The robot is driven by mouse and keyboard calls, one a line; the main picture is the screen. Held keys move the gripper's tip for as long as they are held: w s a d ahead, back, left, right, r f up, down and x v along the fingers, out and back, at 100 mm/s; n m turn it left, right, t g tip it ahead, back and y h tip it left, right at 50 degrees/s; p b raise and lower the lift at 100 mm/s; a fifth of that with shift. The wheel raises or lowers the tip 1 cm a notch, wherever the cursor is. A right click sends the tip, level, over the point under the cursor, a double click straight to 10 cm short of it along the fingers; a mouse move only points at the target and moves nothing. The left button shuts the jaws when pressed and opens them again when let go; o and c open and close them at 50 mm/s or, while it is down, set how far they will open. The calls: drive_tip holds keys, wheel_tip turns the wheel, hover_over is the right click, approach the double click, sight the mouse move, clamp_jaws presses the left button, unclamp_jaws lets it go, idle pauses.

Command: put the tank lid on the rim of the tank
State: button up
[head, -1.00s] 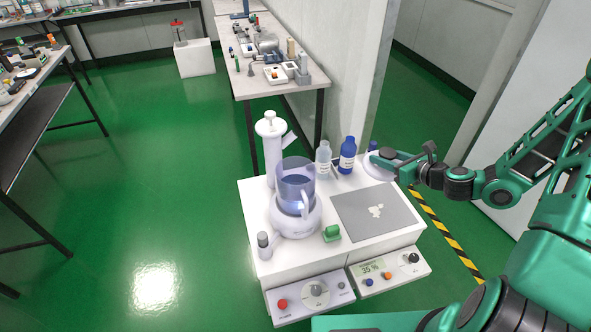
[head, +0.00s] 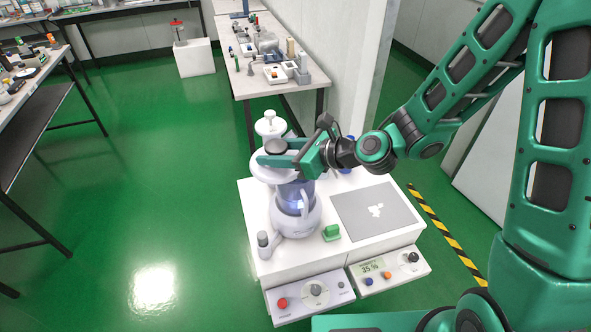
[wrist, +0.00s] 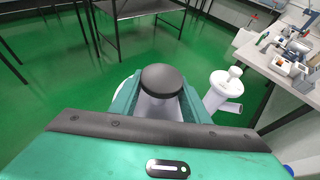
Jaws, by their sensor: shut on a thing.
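The tank lid (head: 266,175) is a pale disc with a dark round knob (head: 276,146). My gripper (head: 277,155) is shut on the lid, with green fingers either side of the knob. In the wrist view the knob (wrist: 163,80) sits between the fingers. The tank (head: 298,194) is a clear bluish vessel with a handle, standing on a white round base. In the head view the lid overlaps the tank's top and extends to its left. The lid and my gripper hide the rim; I cannot tell whether they touch.
A white column (head: 270,124) stands behind the tank and also shows in the wrist view (wrist: 222,92). A blue bottle is mostly hidden behind my gripper.

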drive_tip(key=shift+s+a, duration=0.1)
drive_tip(key=shift+a, duration=0.1)
drive_tip(key=w+d+f, duration=0.5)
drive_tip(key=w+f, duration=0.5)
drive_tip(key=shift+f, duration=0.4)
drive_tip(key=shift+f, duration=0.4)
drive_tip(key=o, duration=1.4)
drive_tip(key=shift+f, duration=0.1)
